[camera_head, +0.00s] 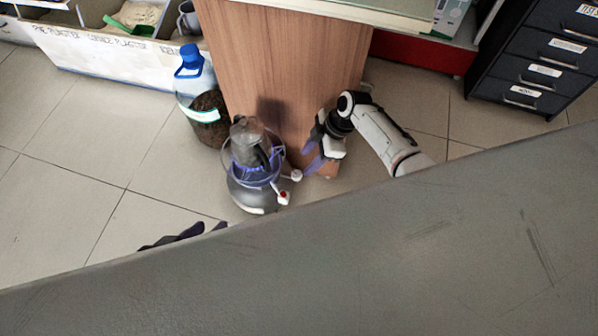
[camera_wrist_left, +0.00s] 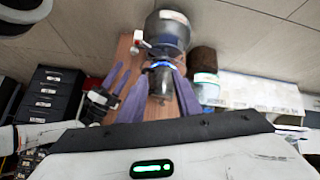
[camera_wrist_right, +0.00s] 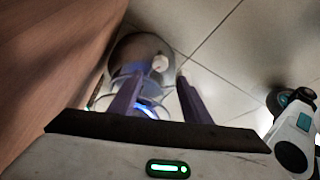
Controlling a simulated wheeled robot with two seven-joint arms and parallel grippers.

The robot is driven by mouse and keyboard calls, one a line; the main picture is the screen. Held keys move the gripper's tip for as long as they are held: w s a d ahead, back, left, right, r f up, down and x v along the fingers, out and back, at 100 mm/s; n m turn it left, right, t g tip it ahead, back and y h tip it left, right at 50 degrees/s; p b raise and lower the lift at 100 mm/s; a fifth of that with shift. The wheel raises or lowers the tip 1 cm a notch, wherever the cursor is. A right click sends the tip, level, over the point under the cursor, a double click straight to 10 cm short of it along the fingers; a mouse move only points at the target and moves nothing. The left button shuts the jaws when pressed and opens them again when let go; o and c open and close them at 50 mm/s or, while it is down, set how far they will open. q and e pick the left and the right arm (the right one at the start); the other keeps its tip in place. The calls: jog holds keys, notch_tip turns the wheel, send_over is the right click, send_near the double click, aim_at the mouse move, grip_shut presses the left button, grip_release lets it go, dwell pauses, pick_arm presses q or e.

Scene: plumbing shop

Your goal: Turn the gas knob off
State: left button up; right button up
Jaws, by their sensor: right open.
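A small grey gas bottle (camera_head: 246,196) with a ring burner stands on the floor, with a metal moka pot (camera_head: 248,150) on top. A white knob (camera_head: 296,175) sticks out at its right side, near a white part with a red mark (camera_head: 283,197). The knob also shows in the right wrist view (camera_wrist_right: 160,63). A blue glow shows around the burner. My right gripper (camera_head: 311,158) is open, just right of the knob and apart from it. My left gripper (camera_head: 185,235) is mostly hidden behind the grey surface; its fingers stand apart in the left wrist view (camera_wrist_left: 160,85).
A wooden block (camera_head: 290,60) rises right behind the bottle. Dark drawers (camera_head: 535,55) are at the right back. A grey surface (camera_head: 400,260) fills the foreground. Floor at left is free.

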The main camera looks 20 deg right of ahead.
aim_at(297, 174)
jog(key=b+x, duration=0.4)
jog(key=x, duration=0.2)
jog(key=shift+f, duration=0.4)
jog(key=shift+w+a+f+b, duration=0.1)
jog(key=shift+a+f+b, duration=0.25)
jog(key=shift+f, duration=0.25)
pick_arm(q)
jog(key=d+r+h, duration=0.1)
jog(key=w+d+r+t, duration=0.1)
jog(key=d, duration=0.1)
jog(key=shift+r+h, duration=0.2)
jog(key=shift+h, duration=0.2)
pick_arm(e)
jog(key=c, duration=1)
